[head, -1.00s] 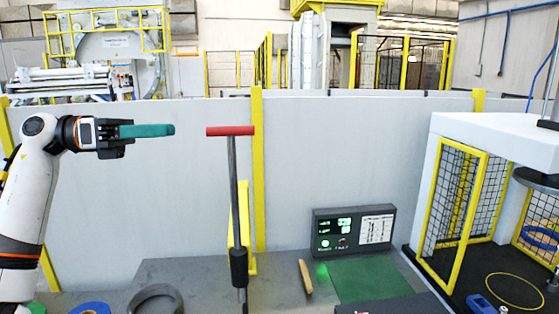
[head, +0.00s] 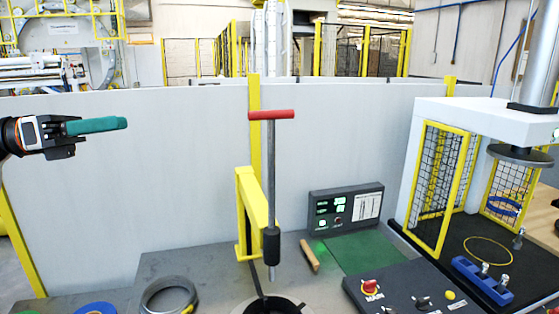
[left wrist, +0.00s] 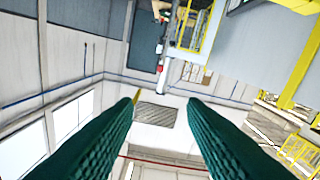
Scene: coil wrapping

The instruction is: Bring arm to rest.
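My left gripper (head: 97,125) is raised at the left edge of the head view, in front of the pale partition wall. Its green fingers point right in that view. In the left wrist view its two green fingers (left wrist: 155,118) stand apart with nothing between them, only distant walls and yellow railings behind. It is well above the grey bench (head: 200,262) and touches nothing that I can see. Most of my left arm is out of the head view. My right gripper is not in view.
A red-handled upright tool (head: 271,170) stands by a yellow bracket (head: 250,205). A grey wire coil (head: 150,301) lies on the bench. A control box (head: 345,207), a green mat (head: 370,254), a switch panel (head: 400,283) and a caged press (head: 425,170) are to the right.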

